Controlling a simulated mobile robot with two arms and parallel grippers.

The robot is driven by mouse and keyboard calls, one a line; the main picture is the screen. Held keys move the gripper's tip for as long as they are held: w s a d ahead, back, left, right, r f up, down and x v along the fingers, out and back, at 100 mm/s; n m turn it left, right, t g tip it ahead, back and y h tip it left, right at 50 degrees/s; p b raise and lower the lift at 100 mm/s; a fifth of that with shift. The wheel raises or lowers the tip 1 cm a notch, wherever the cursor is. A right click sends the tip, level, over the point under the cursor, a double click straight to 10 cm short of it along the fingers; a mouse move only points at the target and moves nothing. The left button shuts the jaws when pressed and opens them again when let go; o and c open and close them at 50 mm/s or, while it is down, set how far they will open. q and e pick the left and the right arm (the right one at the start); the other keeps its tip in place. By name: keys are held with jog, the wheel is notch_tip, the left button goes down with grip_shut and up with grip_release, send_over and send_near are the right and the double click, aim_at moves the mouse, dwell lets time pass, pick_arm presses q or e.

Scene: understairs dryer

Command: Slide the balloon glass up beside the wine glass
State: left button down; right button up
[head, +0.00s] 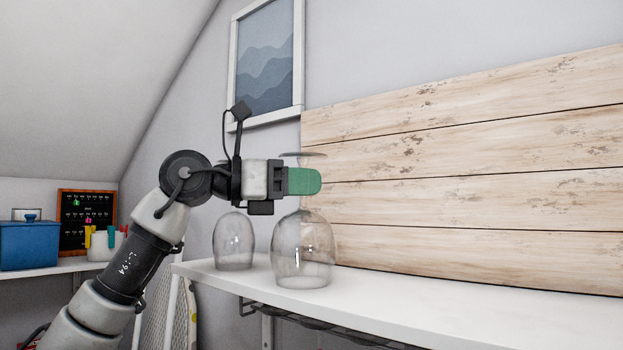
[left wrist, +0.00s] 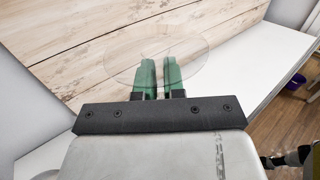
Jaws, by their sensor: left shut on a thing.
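The balloon glass (head: 303,250) is the larger clear glass, upside down with its bowl resting on the white shelf. My left gripper (head: 306,181) is shut on its stem, below the upturned foot. The foot (left wrist: 125,52) shows in the left wrist view as a clear disc beyond the green fingers of the left gripper (left wrist: 160,80). The wine glass (head: 234,242) is a smaller clear glass, also upside down, on the shelf to the left; a gap separates the two bowls. My left arm hides its upper part. My right gripper is not in view.
The white shelf (head: 450,300) is bare to the right of the glasses. A plank panel (head: 470,170) stands along its back. A framed picture (head: 266,60) hangs above. At far left, a blue pot (head: 29,246) and a pen holder (head: 103,247) stand on another shelf.

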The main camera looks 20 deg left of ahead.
pick_arm(q)
jog(key=shift+w+a+p, duration=0.25)
jog(key=shift+a+p, duration=0.05)
jog(key=shift+a, duration=0.5)
jog(key=shift+w+a+p, duration=0.25)
jog(key=shift+a+p, duration=0.05)
jog(key=shift+a, duration=0.45)
grip_release()
dwell(0.7)
jog(key=v, duration=1.3)
jog(key=shift+b, duration=0.4)
dwell(0.6)
